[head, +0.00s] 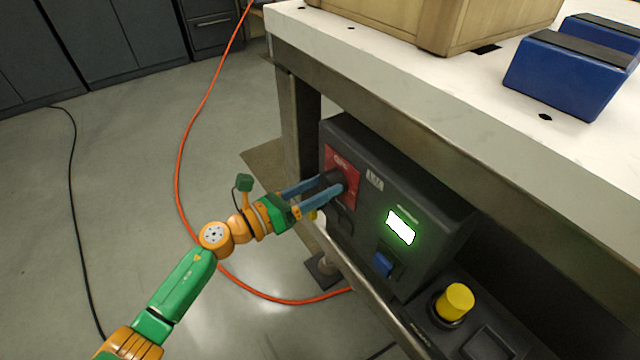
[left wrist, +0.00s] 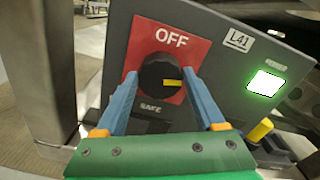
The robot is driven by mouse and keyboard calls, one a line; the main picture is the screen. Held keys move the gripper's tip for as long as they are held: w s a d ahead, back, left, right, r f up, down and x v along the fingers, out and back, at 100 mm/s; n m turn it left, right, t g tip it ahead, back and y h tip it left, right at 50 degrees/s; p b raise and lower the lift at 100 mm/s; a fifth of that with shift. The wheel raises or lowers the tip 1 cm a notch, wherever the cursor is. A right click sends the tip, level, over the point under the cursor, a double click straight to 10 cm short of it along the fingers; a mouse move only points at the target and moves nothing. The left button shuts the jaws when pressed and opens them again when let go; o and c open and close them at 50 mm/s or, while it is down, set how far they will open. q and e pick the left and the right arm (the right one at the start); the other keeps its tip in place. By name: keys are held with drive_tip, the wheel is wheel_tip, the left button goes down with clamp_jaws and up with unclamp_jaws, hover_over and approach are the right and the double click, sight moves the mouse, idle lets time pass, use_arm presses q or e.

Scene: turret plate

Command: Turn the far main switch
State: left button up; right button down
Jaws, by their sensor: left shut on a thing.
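The main switch is a black round knob (left wrist: 158,76) with a yellow pointer mark, on a red plate (left wrist: 190,46) marked OFF above and SAFE below. The yellow mark points right in the left wrist view. In the head view the red plate (head: 341,166) sits on the far end of a dark control box (head: 385,165) under the table. My left gripper (head: 333,184) has its two blue fingers on either side of the knob and is shut on it. In the left wrist view the fingers (left wrist: 160,95) flank the knob. My right gripper is not in view.
A lit green-white display (head: 400,227), a blue switch (head: 383,264) and a yellow button (head: 455,301) lie nearer along the panels. The table edge (head: 420,130) overhangs the box. An orange cable (head: 178,165) lies on the open floor at left.

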use_arm(q)
drive_tip(key=n+p, duration=0.1)
drive_tip(key=n, duration=0.2)
drive_tip(key=shift+n, duration=0.4)
drive_tip(key=n+p, duration=0.1)
drive_tip(key=n, duration=0.1)
drive_tip(key=shift+n, duration=0.4)
drive_tip(key=n+p, duration=0.1)
drive_tip(key=n, duration=0.2)
drive_tip(key=shift+w+a+n, duration=0.1)
drive_tip(key=shift+n, duration=0.2)
drive_tip(key=shift+f+n+p, duration=0.1)
drive_tip(key=shift+n+p, duration=0.35)
drive_tip(key=shift+n, duration=0.35)
drive_tip(key=shift+f+n+p, duration=0.1)
drive_tip(key=shift+n+p, duration=0.25)
drive_tip(key=shift+n, duration=1.25)
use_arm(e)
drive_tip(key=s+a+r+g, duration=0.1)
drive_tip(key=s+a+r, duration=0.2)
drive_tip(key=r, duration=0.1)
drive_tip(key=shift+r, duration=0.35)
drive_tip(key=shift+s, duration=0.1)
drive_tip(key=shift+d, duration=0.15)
use_arm(q)
drive_tip(key=o, duration=1.3)
